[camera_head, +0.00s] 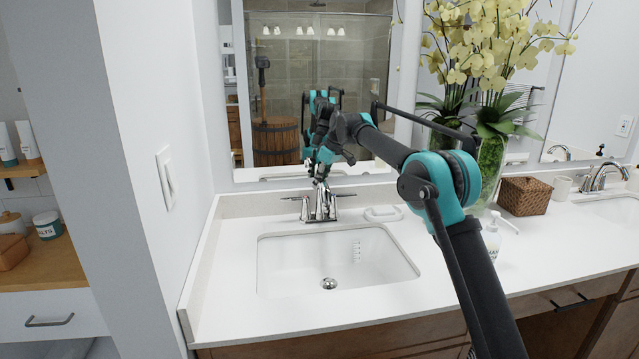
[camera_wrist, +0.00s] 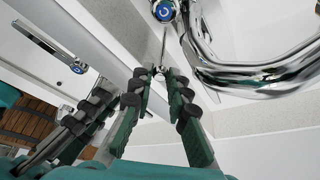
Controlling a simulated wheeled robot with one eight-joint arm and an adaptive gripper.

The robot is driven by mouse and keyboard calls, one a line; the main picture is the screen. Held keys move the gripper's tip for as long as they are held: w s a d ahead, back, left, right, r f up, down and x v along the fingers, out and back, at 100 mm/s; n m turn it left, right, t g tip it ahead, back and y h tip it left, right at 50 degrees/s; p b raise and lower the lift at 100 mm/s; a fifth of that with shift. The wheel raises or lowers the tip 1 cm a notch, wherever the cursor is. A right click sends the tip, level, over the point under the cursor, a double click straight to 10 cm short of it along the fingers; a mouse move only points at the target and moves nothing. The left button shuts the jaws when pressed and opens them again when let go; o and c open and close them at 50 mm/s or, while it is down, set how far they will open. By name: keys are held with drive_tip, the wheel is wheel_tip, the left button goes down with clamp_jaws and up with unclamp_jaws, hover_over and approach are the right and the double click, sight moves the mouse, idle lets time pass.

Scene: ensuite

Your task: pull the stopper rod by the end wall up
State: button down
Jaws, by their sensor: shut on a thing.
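The chrome faucet (camera_head: 322,206) stands behind the left sink (camera_head: 340,262), the one by the end wall (camera_head: 150,110). The thin stopper rod with its small round knob (camera_wrist: 160,73) shows in the wrist view beside the curved spout (camera_wrist: 255,72). My gripper (camera_wrist: 160,80) is shut on the knob, one finger on each side of it. In the head view my gripper (camera_head: 319,172) is just above the faucet and hides the rod. The round drain stopper (camera_head: 329,284) sits at the bottom of the sink.
A mirror (camera_head: 285,95) stands close behind the faucet. A faucet handle with a blue cap (camera_wrist: 163,10) is near the rod. A soap dish (camera_head: 383,213), a soap bottle (camera_head: 491,236), a wicker basket (camera_head: 525,196) and a flower vase (camera_head: 490,165) are to the right.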

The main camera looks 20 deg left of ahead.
drive_tip(key=shift+r, duration=1.4)
drive_tip(key=c, duration=1.5)
unclamp_jaws()
drive_tip(key=v, duration=1.2)
drive_tip(key=shift+s, duration=0.1)
